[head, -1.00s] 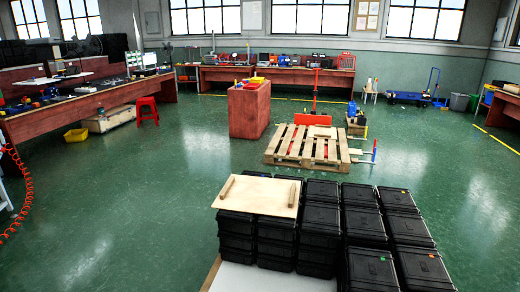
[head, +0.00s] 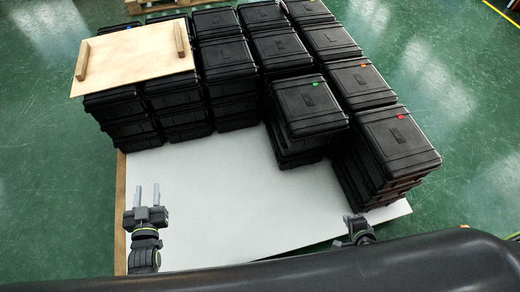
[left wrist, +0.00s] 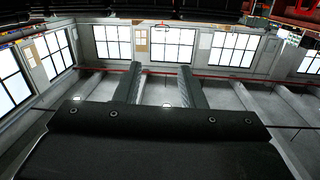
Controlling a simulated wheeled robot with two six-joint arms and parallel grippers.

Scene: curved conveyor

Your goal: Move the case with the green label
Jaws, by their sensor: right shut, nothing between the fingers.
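The case with the green label (head: 308,112) is black and sits on top of a short stack at the near side of the pile, in the middle right of the head view. Its small green label is at its far edge. My left gripper (head: 147,194) is open and empty, over the left part of the white board, well left of and nearer than the case. Its two spread fingers also show in the left wrist view (left wrist: 161,88). My right gripper (head: 354,220) is shut and empty, low at the front, nearer than the case and apart from it.
Black cases with red (head: 397,142) and orange (head: 360,83) labels stand right of the green-labelled one. A wooden panel with two bars (head: 133,55) lies on the left stacks. The white board (head: 215,190) is bare in front. Part of a pallet (head: 150,5) shows at the top.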

